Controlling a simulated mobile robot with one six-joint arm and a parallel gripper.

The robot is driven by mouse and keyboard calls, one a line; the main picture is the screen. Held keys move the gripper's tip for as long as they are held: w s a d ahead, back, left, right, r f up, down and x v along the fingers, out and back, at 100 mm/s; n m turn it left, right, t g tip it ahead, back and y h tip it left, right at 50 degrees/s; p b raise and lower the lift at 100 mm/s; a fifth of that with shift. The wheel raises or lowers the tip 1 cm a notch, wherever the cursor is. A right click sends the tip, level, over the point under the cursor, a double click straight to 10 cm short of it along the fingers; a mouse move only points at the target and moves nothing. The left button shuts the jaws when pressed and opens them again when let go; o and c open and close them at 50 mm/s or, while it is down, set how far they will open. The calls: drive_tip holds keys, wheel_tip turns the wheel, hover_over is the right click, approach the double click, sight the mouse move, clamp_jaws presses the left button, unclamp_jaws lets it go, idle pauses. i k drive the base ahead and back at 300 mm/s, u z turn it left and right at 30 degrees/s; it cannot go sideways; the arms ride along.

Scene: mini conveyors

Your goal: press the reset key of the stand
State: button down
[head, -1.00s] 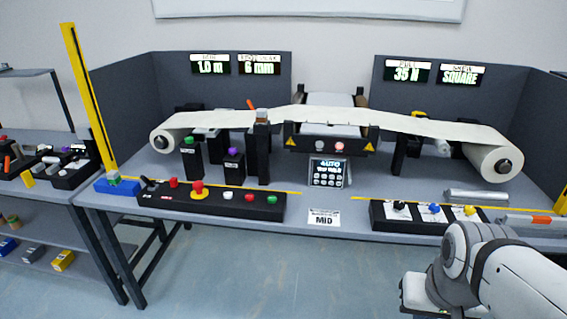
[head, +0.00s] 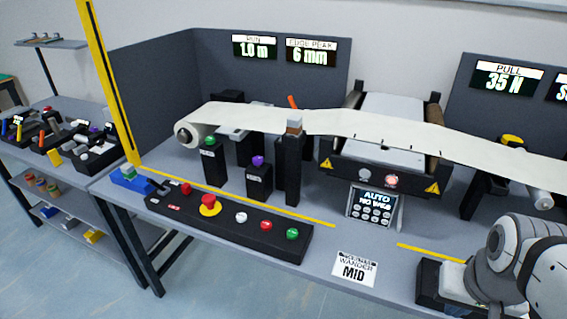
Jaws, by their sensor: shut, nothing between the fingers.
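A tilted keypad panel (head: 376,207) reading AUTO NO WEB, with rows of small keys, stands on the bench below the roller unit. A black control box (head: 225,228) at the front left carries a red mushroom button on a yellow base (head: 210,204), a white button (head: 241,216), a red button (head: 265,224) and a green button (head: 292,233). I cannot read which key is marked reset. My arm is at the lower right, in front of the bench and right of the keypad. My gripper does not show in this view.
A white web (head: 370,131) runs across the bench from a roll (head: 188,132) at left. Black posts with a green knob (head: 209,141) and a purple knob (head: 257,161) stand behind the control box. A MID card (head: 355,269) lies at the front edge. A yellow upright (head: 108,85) rises at left.

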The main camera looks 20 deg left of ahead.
sight(241, 217)
drive_tip(key=u, duration=0.25)
drive_tip(key=i, duration=0.5)
drive_tip(key=u, duration=0.4)
drive_tip(key=k, duration=0.95)
drive_tip(key=u, duration=0.15)
drive_tip(key=i, duration=0.95)
drive_tip(key=z, duration=0.05)
